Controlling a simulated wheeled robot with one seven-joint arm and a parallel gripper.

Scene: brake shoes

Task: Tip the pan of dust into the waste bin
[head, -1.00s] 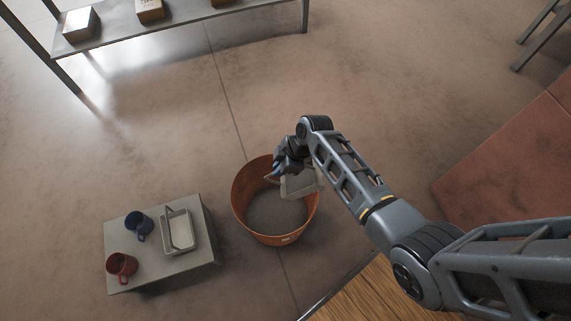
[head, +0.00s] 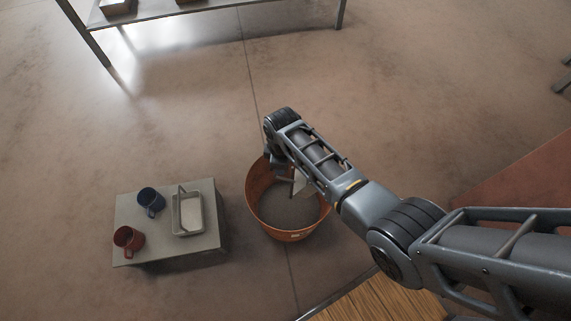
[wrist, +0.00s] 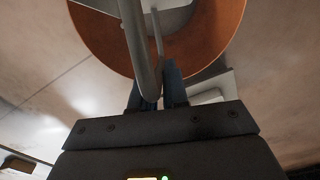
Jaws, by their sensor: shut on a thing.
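The waste bin (head: 285,234) is a round orange tub on the floor in the head view, with a grey inside bottom. My gripper (wrist: 157,92) is shut on the grey handle of the pan in the wrist view. The pale pan (head: 300,182) hangs tilted over the bin's opening in the head view, partly hidden by my arm. Part of the pan (wrist: 172,14) also shows at the top of the wrist view, with the orange bin (wrist: 100,40) around it. I cannot see whether dust is in the pan.
A low grey table (head: 150,248) stands left of the bin. It holds a blue mug (head: 150,200), a red mug (head: 128,240) and a pale tray (head: 187,214) with a handle. A shelf (head: 225,5) is at the back. Open floor lies behind the bin.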

